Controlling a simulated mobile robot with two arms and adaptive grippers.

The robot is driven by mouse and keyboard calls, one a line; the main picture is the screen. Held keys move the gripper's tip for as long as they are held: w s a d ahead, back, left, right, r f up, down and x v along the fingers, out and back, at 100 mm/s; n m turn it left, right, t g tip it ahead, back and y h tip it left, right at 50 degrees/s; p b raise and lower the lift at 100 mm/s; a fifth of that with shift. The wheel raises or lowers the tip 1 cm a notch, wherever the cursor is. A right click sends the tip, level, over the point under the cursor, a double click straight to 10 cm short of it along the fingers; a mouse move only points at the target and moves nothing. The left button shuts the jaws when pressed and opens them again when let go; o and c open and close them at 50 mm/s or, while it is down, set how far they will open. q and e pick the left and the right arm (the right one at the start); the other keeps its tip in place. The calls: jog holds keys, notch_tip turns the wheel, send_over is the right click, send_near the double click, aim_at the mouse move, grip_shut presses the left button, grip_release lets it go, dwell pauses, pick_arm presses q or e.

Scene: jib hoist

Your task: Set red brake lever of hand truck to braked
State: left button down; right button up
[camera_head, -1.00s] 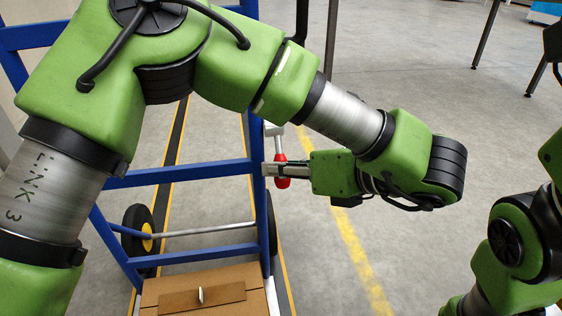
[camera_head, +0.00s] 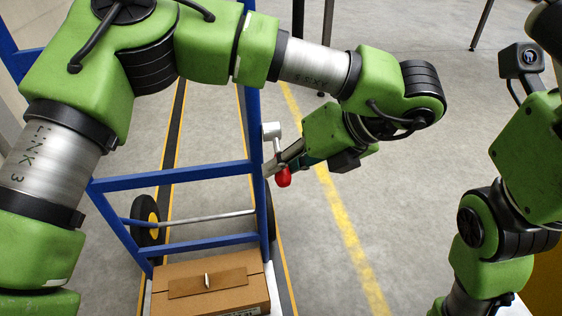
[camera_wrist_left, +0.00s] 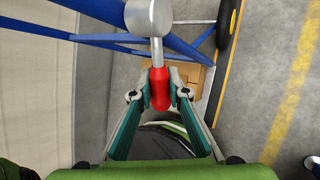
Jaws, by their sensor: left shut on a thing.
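The hand truck (camera_head: 178,182) is a blue tube frame standing on the left in the head view. Its brake lever has a grey hub on the right upright and a red grip (camera_head: 283,177), which hangs downward. In the left wrist view the red grip (camera_wrist_left: 160,92) sits between both fingers, below the silver hub (camera_wrist_left: 150,15). My left gripper (camera_head: 275,171) reaches in from the upper right and is shut on the red grip.
A cardboard box (camera_head: 210,283) sits on the hand truck's base. A black wheel with a yellow hub (camera_head: 146,224) is behind the frame. Open grey floor with a yellow line (camera_head: 345,230) lies right of the truck. Thin table legs (camera_head: 482,22) stand at the back.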

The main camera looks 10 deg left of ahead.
pick_arm(q)
jog(key=c, duration=1.9)
grip_release()
jog(key=shift+r, duration=0.1)
jog(key=v, duration=0.7)
jog(key=shift+d+r, duration=0.1)
jog(key=shift+d, duration=0.05)
